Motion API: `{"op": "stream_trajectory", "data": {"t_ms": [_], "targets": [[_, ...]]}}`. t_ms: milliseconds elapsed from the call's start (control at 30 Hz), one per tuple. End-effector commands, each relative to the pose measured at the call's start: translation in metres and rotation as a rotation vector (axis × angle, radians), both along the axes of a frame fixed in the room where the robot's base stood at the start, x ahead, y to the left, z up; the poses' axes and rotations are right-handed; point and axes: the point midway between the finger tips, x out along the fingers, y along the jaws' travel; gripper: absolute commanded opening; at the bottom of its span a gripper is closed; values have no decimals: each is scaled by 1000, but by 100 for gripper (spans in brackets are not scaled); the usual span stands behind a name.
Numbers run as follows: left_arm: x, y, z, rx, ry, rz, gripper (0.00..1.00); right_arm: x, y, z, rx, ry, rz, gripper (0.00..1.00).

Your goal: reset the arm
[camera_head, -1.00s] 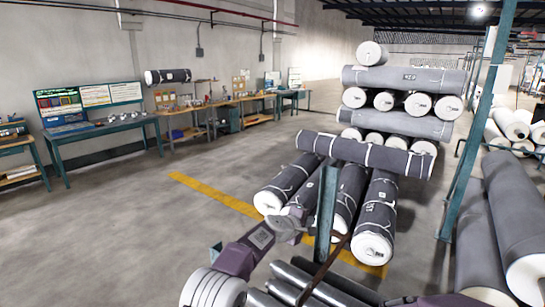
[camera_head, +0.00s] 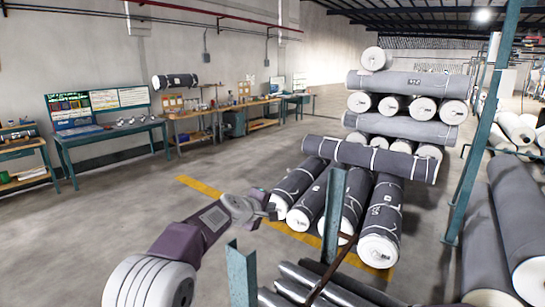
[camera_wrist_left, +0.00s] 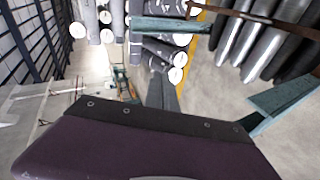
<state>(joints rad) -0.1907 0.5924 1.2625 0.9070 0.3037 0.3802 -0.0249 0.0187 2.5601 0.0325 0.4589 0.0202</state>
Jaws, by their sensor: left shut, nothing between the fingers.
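My left arm comes in from the bottom of the head view, with a purple link and a pale ribbed joint. My left gripper (camera_head: 272,212) is at its end, shut and empty, in front of the dark grey rolls (camera_head: 303,190) in the picture. I cannot tell its exact distance from them. In the left wrist view the purple wrist housing fills the bottom, and the narrow dark gripper (camera_wrist_left: 161,92) points up toward the rolls. My right gripper is not in view.
Teal posts (camera_head: 334,215) and (camera_head: 241,275) stand near the arm, with a brown bar and metallic rollers (camera_head: 325,285) beside them. Stacked grey rolls (camera_head: 405,82) are behind. More rolls lie at the right. Workbenches (camera_head: 110,130) line the left wall; the floor between is clear.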

Motion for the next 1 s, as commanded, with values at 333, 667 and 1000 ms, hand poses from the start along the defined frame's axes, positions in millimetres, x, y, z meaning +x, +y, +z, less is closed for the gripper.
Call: {"op": "stream_trajectory", "data": {"t_ms": [333,667,1000], "targets": [[-203,124,-119,553,312,-208,0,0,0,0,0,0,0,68],[-390,165,-221,871,608,-665,0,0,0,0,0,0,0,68],[-400,170,-225,928,605,-764,0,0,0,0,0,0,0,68]]}}
